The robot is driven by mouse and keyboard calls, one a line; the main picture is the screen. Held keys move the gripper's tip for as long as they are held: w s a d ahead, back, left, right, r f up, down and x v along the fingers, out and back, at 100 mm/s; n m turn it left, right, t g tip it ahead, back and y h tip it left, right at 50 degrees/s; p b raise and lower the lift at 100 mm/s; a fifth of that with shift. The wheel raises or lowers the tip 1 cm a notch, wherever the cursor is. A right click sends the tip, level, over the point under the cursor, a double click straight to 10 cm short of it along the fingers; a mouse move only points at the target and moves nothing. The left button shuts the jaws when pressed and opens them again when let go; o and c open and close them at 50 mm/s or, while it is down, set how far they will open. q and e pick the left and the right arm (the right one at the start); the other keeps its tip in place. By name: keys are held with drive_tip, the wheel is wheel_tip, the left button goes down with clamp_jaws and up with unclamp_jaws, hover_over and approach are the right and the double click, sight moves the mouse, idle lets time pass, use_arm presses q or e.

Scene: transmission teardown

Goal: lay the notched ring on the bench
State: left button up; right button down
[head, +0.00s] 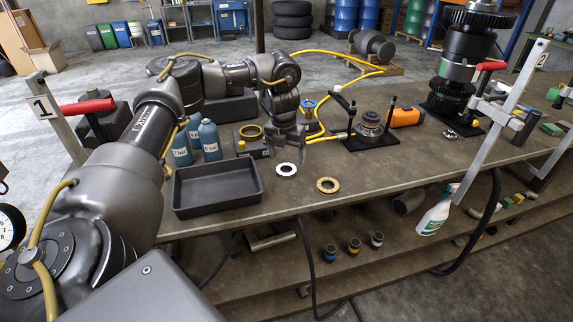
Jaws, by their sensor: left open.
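Two flat rings lie apart on the bench (400,170): a white ring (287,169) with a dark, uneven, notched-looking edge, and a tan-bronze ring (327,185) with small marks around it, nearer the front edge. I cannot tell for sure which one is the notched ring. A brass-coloured ring (250,131) sits on a dark block behind them. My left gripper (302,150) points down just behind the white ring, open, with nothing visible between its fingers. My right gripper is not in view.
A black empty tray (216,207) stands left of the rings, with blue bottles (209,139) behind it. A black fixture with a geared part (370,128) and a yellow hose stand to the right. The bench right of the bronze ring is clear.

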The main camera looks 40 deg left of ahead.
use_arm(q)
wheel_tip(320, 180, up, 7)
drive_tip(key=shift+s+d+p, duration=0.15)
drive_tip(key=shift+s+p, duration=0.25)
drive_tip(key=shift+s, duration=0.05)
drive_tip(key=shift+r, duration=0.2)
